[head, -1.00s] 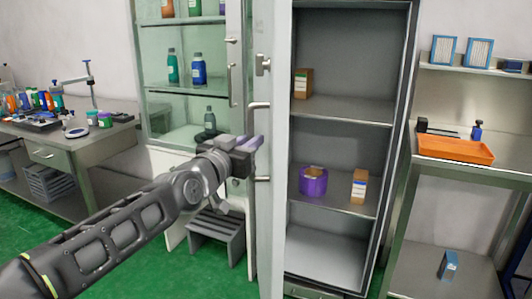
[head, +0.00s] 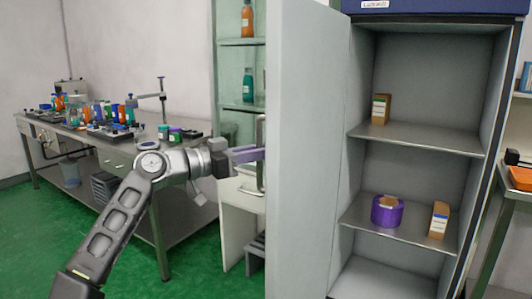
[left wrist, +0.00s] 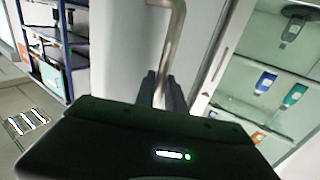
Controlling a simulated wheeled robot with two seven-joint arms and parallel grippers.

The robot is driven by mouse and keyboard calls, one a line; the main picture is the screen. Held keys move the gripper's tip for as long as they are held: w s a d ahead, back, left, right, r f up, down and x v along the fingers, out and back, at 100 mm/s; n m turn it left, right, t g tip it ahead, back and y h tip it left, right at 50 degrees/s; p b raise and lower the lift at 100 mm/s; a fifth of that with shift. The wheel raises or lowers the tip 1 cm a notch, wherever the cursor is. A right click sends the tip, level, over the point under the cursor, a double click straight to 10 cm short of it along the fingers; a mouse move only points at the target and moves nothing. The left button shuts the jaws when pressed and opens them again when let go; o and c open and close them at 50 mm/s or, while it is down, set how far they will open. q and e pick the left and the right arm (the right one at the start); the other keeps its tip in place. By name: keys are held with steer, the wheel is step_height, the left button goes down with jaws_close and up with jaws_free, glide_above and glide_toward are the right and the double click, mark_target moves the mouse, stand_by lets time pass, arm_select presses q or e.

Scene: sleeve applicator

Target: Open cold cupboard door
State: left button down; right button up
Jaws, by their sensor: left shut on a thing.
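The cold cupboard (head: 420,85) stands open, its pale grey door (head: 307,150) swung out to the left. The door's metal bar handle (head: 260,180) is on the side facing my left arm, and it also shows in the left wrist view (left wrist: 176,35). My left gripper (head: 250,154) is shut on this handle. In the left wrist view its dark fingers (left wrist: 161,92) close around the bar. The fingertips are partly hidden by the door edge in the head view. My right gripper is not in view.
Cupboard shelves hold a purple roll (head: 387,211) and small cartons (head: 381,109). A glass-fronted cabinet (head: 232,85) stands behind the door. A cluttered bench (head: 110,150) is at left. An orange tray (head: 521,178) lies at right. Green floor (head: 120,260) is clear in front of the bench.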

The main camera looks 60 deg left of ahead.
arm_select(q)
steer(key=shift+a+r, duration=0.1)
steer(key=shift+r, duration=0.05)
steer(key=c, duration=1.4)
jaws_free()
steer(key=shift+w, duration=0.15)
steer(key=s, duration=0.7)
steer(key=shift+s+a, duration=0.25)
steer(key=shift+s, duration=0.15)
